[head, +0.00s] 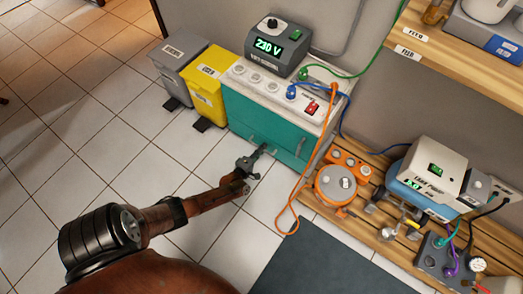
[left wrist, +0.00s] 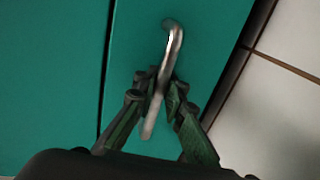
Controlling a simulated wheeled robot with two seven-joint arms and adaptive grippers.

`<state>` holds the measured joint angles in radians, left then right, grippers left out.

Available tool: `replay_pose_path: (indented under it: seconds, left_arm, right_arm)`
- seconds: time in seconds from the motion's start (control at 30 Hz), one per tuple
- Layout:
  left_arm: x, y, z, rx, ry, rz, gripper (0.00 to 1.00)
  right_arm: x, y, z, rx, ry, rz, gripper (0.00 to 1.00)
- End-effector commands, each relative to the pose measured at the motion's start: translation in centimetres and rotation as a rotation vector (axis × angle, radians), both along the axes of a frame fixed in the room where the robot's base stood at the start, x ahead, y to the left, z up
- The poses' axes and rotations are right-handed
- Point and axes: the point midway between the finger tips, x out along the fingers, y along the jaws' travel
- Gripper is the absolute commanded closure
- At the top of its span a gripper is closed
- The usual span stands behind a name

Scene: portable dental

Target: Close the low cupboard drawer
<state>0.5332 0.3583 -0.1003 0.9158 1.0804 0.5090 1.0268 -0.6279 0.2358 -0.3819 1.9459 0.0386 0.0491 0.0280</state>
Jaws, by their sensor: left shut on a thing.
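The low cupboard (head: 270,118) has a teal front and stands against the wall beneath a white socket panel. Its silver bar handle (left wrist: 174,42) shows in the left wrist view against the teal panel (left wrist: 60,70). My left gripper (head: 255,160) reaches the cupboard front from the lower left, at the handle. In the left wrist view its two green-grey fingers (left wrist: 160,92) are shut on the handle, one on each side. A dark seam runs down the teal beside the handle. How far the drawer stands out is hard to tell. My right gripper is not in view.
A 230 V unit (head: 268,46) stands on the cupboard. Yellow (head: 206,96) and grey (head: 178,68) bins stand left of it. An orange cable (head: 296,190) hangs at its right side, near a wooden slatted platform (head: 355,222) holding equipment.

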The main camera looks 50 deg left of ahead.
Motion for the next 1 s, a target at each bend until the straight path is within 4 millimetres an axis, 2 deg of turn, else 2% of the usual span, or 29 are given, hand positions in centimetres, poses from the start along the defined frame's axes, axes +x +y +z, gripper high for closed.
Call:
replay_pose_path:
  seconds: [0.07,0.1,0.2,0.57,0.77,1.0]
  left_arm:
    - [0.1,0.1,0.1,0.000,-0.001,0.000,1.00]
    - [0.1,0.1,0.1,0.000,-0.001,0.000,0.90]
    - [0.1,0.1,0.1,0.000,-0.001,0.000,0.83]
    - [-0.2,-0.1,0.1,-0.001,-0.001,-0.001,0.83]
    - [-2.3,-0.8,0.4,-0.004,0.000,0.000,0.83]
    - [-6.7,-2.1,1.3,-0.004,0.001,0.002,0.83]
  right_arm:
    - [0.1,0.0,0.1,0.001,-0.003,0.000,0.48]
    - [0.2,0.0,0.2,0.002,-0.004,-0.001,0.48]
    - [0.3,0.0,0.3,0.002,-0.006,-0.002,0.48]
    - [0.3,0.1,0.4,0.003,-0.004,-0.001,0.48]
    - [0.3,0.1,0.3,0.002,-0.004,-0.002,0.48]
    - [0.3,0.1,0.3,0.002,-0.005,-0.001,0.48]
